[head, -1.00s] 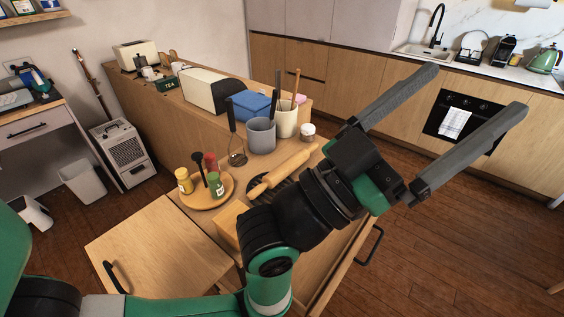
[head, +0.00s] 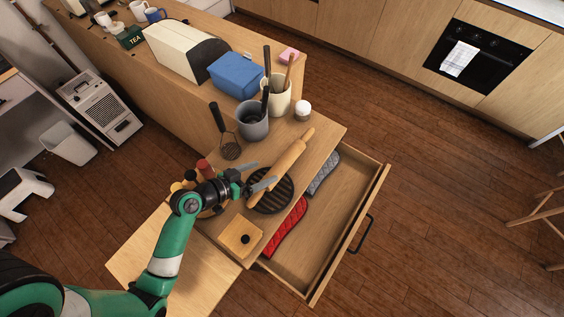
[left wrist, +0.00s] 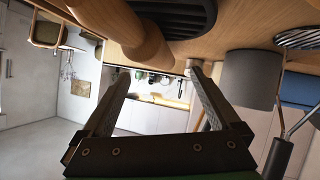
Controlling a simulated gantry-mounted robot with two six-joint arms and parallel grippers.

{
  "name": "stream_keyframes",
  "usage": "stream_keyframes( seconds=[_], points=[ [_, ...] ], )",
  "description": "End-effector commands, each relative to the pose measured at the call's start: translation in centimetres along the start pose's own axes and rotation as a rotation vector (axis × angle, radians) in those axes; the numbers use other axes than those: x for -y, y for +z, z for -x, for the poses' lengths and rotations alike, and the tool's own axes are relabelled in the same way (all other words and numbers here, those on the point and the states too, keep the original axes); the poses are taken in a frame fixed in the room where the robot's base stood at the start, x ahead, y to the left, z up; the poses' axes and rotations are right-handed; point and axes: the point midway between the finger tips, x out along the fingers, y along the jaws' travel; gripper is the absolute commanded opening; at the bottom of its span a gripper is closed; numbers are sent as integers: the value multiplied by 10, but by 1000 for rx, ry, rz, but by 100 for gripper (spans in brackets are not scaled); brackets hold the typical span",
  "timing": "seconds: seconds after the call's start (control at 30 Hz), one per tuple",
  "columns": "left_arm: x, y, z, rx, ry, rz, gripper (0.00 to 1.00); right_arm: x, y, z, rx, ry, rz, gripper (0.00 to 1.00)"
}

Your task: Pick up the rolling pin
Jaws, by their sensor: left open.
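The wooden rolling pin (head: 288,160) lies slanted on the counter, its near end over a black round ribbed trivet (head: 272,198). My left gripper (head: 266,173) is open and empty just left of the pin, its fingers pointing toward it. In the left wrist view, the pin (left wrist: 120,25) crosses the upper left, beyond and above the open fingers (left wrist: 158,72), with nothing between them. I cannot tell the exact gap. My right gripper is in neither view.
A wooden box with a black knob (head: 241,238) is in front. An open drawer (head: 330,225) holding a red mitt (head: 287,228) extends at right.

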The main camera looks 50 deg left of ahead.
Motion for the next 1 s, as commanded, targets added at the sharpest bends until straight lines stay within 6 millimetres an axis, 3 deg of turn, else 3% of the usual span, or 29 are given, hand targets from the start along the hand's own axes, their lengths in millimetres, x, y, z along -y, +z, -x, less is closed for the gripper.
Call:
stream_keyframes(
  seconds=[0.13,0.37,0.63,0.9,1.0],
  points=[
    [-1,-2,-25,0,2,-2,96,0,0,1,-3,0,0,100],
    [-1,-2,-34,0,0,-2,96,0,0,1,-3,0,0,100],
    [-3,-1,-76,-1,1,-1,96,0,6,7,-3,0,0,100],
    [-3,-2,-82,-1,-1,-1,96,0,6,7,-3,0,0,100],
    [-3,-2,-82,-1,-1,-1,82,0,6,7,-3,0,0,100]
  ],
)
